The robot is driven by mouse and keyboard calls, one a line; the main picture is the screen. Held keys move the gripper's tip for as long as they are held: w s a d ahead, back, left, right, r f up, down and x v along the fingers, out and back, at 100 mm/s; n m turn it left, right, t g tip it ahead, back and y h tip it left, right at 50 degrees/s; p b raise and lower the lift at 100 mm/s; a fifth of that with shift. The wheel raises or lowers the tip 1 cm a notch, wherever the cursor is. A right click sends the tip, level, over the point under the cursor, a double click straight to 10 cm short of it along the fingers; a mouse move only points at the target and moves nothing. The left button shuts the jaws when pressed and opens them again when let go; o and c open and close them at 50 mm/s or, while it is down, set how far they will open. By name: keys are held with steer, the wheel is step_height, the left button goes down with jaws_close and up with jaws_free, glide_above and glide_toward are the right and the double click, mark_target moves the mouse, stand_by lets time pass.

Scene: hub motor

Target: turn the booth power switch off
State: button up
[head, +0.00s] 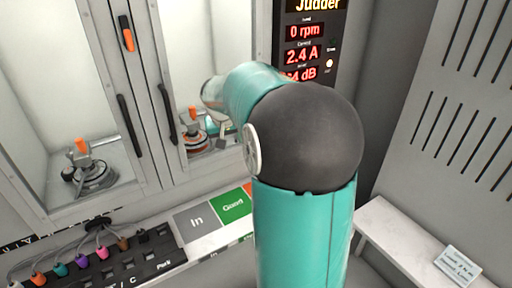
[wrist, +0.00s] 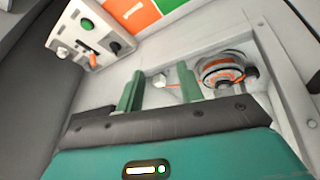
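In the wrist view a pale control box (wrist: 88,35) shows at the upper left. It carries a green button, a small orange lever (wrist: 90,57) and a dark knob. No readable label marks any of these as the booth power switch. In the head view an orange switch-like piece in a dark mount (head: 127,33) sits on the post between the booth windows. My gripper (wrist: 160,90) is open, with its two green fingers apart and nothing between them. The box lies beyond and left of the fingers.
A hub motor with orange parts (wrist: 222,70) is beyond the right finger. The display (head: 305,45) reads "Judder", 0 rpm and 2.4 A. Black door handles (head: 131,124), a rack of coloured plugs (head: 100,252), "In" and "Good" panels (head: 232,205) and a white bench (head: 405,235) surround my arm.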

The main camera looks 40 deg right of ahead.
steer(key=s+d+f+m, duration=0.15)
steer(key=d+f, duration=0.25)
steer(key=d, duration=0.4)
steer(key=d+f+m, duration=0.2)
steer(key=d+f, duration=0.2)
steer(key=d, duration=0.4)
steer(key=s+d+f+m, duration=0.1)
steer(key=d+f, duration=0.3)
steer(key=d, duration=0.4)
steer(key=x, duration=1.3)
steer(key=shift+s+f, duration=0.1)
steer(key=shift+f, duration=0.25)
steer(key=shift+g, duration=0.3)
jaws_close()
